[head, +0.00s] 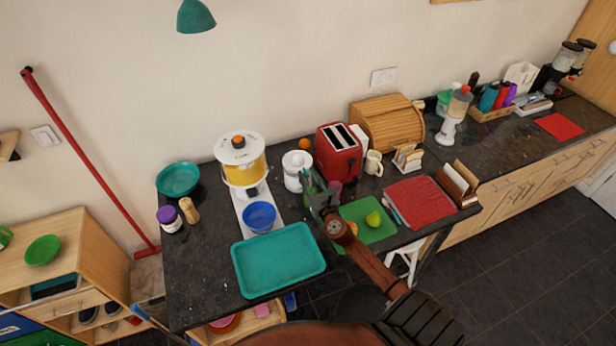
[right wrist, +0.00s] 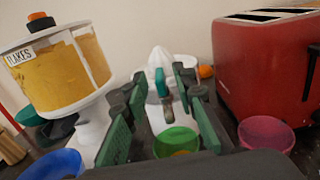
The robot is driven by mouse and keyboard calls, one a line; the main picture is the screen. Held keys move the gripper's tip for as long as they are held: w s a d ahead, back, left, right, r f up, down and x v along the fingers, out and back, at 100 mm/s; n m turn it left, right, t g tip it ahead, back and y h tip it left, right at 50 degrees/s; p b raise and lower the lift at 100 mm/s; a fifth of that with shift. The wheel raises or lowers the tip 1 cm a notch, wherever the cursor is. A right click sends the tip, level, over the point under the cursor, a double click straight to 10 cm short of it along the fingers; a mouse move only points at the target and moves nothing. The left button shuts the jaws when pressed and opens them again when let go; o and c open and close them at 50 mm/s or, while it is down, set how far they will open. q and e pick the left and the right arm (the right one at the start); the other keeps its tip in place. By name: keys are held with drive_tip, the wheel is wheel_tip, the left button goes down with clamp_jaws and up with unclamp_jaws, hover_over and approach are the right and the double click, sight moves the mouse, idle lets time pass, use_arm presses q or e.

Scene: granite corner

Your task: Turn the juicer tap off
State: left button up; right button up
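The white juicer (head: 292,180) stands on the dark counter, left of the red toaster. In the right wrist view the juicer (right wrist: 158,62) has a ribbed cone on top and a teal tap lever (right wrist: 162,82) at its front. A green cup (right wrist: 177,140) with something orange inside stands in front of it, below the tap. My right gripper (head: 312,187) is in front of the juicer. In the wrist view its green-padded fingers (right wrist: 163,92) are apart, with the tap between them in the picture; I cannot tell if they touch it.
The red toaster (head: 339,158) stands close on the right, with a pink cup (right wrist: 266,134) before it. The flakes dispenser (head: 241,158) and blue bowl (head: 259,217) are on the left. A teal tray (head: 279,262) and green board (head: 368,218) lie nearer the front edge.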

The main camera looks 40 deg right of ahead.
clamp_jaws()
idle(0.3)
